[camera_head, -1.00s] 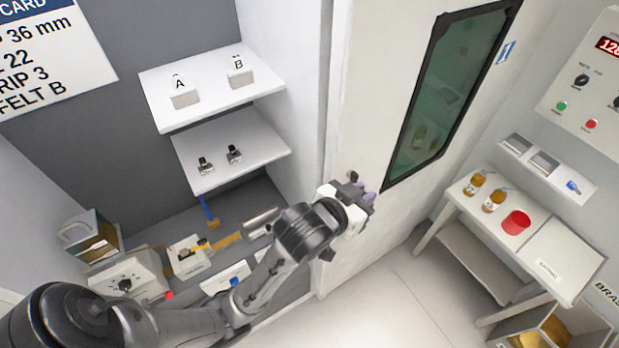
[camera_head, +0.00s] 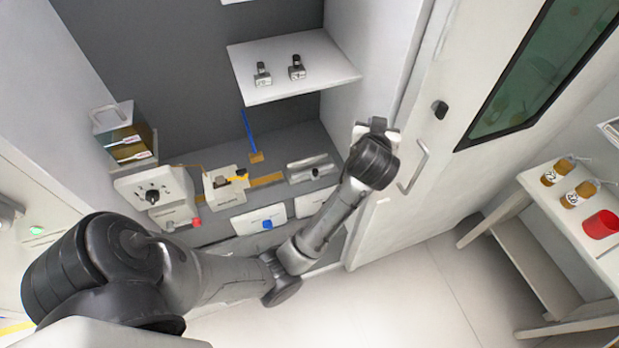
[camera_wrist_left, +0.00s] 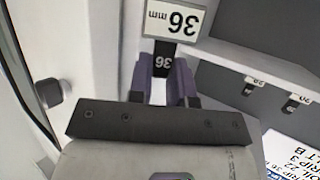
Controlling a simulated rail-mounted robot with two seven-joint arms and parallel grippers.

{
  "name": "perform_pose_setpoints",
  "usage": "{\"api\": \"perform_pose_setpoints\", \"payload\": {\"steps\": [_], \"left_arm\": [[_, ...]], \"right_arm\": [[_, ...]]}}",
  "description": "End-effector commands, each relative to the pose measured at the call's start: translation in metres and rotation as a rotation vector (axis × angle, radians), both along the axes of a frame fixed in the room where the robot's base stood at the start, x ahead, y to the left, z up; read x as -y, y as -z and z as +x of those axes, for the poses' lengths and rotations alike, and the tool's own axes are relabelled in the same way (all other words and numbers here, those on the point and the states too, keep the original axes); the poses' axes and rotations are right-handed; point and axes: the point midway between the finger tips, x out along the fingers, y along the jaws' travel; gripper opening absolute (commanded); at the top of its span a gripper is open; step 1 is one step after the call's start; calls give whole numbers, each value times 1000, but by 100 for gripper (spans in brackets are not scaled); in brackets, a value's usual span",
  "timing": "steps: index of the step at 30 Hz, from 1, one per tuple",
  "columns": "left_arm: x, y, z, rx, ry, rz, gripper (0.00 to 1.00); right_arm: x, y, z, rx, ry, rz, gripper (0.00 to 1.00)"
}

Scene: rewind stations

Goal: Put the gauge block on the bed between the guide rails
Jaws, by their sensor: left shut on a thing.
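The gauge block (camera_wrist_left: 163,62), with a white "36 mm" plate on top and a black label reading 36, is between the purple-grey fingers of my left gripper (camera_wrist_left: 165,84). My left gripper is shut on it. In the head view my left wrist is in front of the right side wall by the door, and its fingers are mostly hidden behind the arm. Two silver guide rails (camera_head: 308,163) with a black knob lie on the bench below and left of the gripper. The bed strip between them is too small to make out clearly. My right gripper is out of view.
A shelf (camera_head: 285,92) with two other small blocks (camera_head: 263,76) overhangs the back of the bench. A dial box (camera_head: 152,190) and a blue upright (camera_head: 249,132) stand left of the rails. A door handle (camera_head: 414,168) is right of my wrist.

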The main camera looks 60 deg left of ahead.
Motion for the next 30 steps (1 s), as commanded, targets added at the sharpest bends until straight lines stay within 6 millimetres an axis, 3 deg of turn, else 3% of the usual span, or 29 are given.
{"api": "perform_pose_setpoints", "payload": {"steps": [1, 15, 21, 30], "left_arm": [[-9, 27, 2, 1, -46, -2, 0], [-80, 146, 2, 1, -439, 0, 0], [-95, 177, 0, 0, -537, 2, 0], [-108, 198, -4, -2, -599, 8, 0]], "right_arm": [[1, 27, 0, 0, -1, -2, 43], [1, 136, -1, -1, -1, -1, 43], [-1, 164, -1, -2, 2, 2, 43], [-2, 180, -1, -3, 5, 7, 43]]}}
